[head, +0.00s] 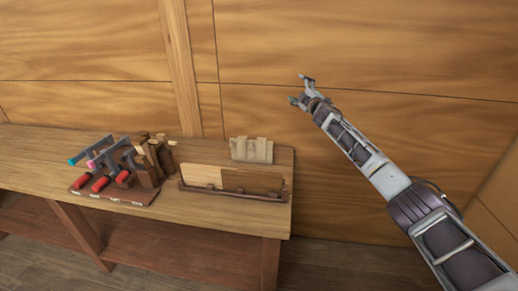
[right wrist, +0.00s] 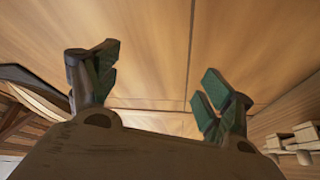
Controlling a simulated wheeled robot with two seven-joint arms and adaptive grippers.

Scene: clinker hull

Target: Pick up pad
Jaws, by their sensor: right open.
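I cannot tell for sure which thing is the pad. A pale, upright, block-like piece (head: 252,149) stands at the back right of the wooden bench and may be it. My right gripper (head: 299,89) is raised in front of the plank wall, above and to the right of the bench, well apart from everything on it. In the right wrist view its green-padded fingers (right wrist: 158,78) are spread, with nothing between them. My left gripper is not in view.
Plank walls stand behind.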

